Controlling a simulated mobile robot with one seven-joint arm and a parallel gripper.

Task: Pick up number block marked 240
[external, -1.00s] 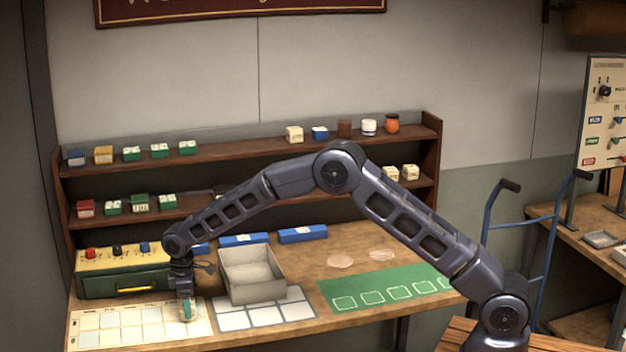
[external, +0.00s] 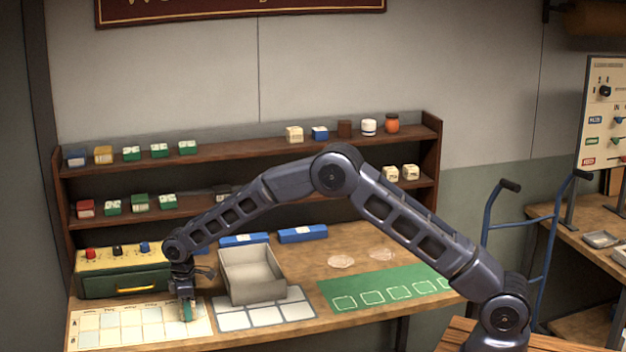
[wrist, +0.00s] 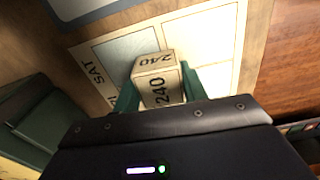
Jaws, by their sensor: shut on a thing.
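The cream number block marked 240 (wrist: 159,84) shows in the wrist view between the green fingers of my gripper (wrist: 160,86). The number can be read on two of its faces. My gripper is shut on it, over the calendar-like grid sheet near the "SAT" label. In the external view my gripper (external: 187,312) points down at the right part of the grid sheet (external: 88,338), at the front left of the table. The block is mostly hidden by the fingers there. I cannot tell whether it still touches the sheet.
An open grey box (external: 262,293) stands just right of my gripper, by a white-celled mat (external: 235,320). A green cabinet with coloured knobs (external: 125,282) stands behind left. A green mat (external: 385,292) lies to the right. Shelves (external: 270,153) with small blocks rise behind.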

